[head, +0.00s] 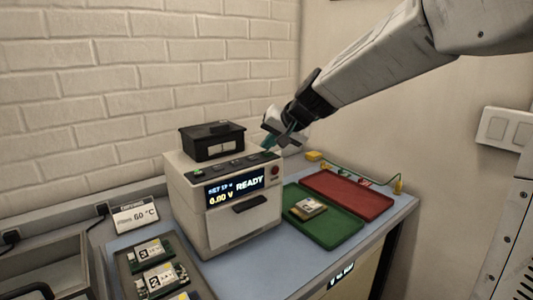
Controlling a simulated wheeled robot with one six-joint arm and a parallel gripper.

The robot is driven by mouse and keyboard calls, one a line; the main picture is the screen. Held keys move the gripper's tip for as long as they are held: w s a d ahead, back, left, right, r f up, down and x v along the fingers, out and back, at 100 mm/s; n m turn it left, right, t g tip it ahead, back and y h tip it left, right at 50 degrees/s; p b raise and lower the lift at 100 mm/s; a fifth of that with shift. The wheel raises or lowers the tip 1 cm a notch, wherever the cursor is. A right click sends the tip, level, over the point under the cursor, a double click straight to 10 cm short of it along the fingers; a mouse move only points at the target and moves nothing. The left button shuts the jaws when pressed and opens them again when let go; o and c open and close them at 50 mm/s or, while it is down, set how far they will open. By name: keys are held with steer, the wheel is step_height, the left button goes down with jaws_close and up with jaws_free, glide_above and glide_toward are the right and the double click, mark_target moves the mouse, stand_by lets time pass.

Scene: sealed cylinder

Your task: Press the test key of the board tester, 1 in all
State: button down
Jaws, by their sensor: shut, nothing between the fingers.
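The board tester (228,215) is a pale box standing on the blue bench mat. Its lit display (235,189) reads "READY" and "0.00 V". A row of dark keys (236,163) runs along its top front edge; which one is the test key is too small to read. My gripper (267,149) is shut and empty, pointing down at the right end of that row. Its teal fingertips are at or just above the key there; I cannot tell whether they touch. The gripper hides part of that corner.
A black box (212,141) sits on top of the tester. A green tray (325,228) holding a board (308,209) and a red tray (346,194) lie to the right. More boards (157,268) lie in a dark tray at the front left, near a "60 °C" sign (136,215).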

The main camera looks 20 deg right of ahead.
mark_target(270, 153)
steer(key=shift+f, duration=0.35)
stand_by(0.3)
steer(key=shift+r, duration=0.8)
steer(key=shift+r, duration=2.5)
steer(key=s+f+n+g+h, duration=0.1)
steer(key=s+f, duration=0.3)
steer(key=s, duration=0.8)
steer(key=s+d+f+n+g+h, duration=0.1)
steer(key=s+f+g, duration=0.2)
steer(key=s, duration=0.9)
steer(key=s+d+f+n+g+h, duration=0.1)
steer(key=s+f, duration=0.5)
steer(key=s, duration=0.7)
steer(key=shift+d+n+g+h, duration=0.25)
steer(key=shift+n+g+h, duration=0.25)
steer(key=shift+g, duration=0.6)
